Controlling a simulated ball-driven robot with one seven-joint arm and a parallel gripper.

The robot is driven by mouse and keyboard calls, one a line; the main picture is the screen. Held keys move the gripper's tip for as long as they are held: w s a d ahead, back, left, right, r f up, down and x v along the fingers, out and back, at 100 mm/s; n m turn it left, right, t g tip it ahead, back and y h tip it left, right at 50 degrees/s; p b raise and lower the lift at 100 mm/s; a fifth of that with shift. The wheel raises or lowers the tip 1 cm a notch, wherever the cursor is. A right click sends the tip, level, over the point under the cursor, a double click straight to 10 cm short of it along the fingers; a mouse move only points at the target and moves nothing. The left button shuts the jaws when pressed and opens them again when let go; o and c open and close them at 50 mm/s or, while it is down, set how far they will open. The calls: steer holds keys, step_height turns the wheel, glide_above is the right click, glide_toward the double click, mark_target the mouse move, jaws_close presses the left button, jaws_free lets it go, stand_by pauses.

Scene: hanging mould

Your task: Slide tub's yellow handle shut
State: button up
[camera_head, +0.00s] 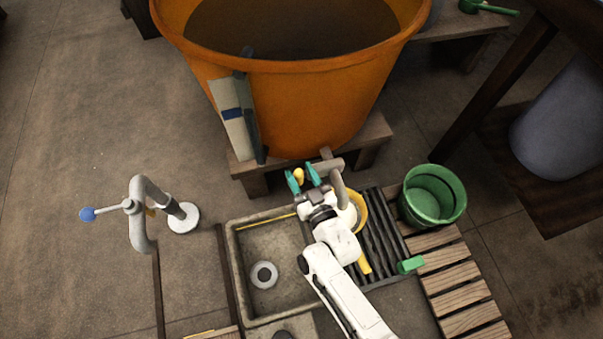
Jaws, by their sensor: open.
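The large orange tub (290,110) stands on a wooden stand at the top middle. A grey curved spout (338,182) shows below its front. A small yellow knob-like piece (299,174), which looks like the yellow handle, sits beside the spout. My gripper (303,179) is open, with its teal fingertips on either side of the yellow handle in this view. I cannot tell whether they touch it. The handle's lower part and its mount are hidden by my gripper.
A stone basin (240,290) with a round grey ring lies below my arm. A yellow scoop-like thing (364,264) lies partly under my arm on a dark ribbed rack (392,225). A green bucket (433,195) stands right. A grey pipe with a blue knob (87,214) stands left.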

steer(key=p+v, duration=0.3)
steer(key=v, duration=0.7)
steer(key=shift+s, duration=0.3)
steer(key=shift+d, duration=0.15)
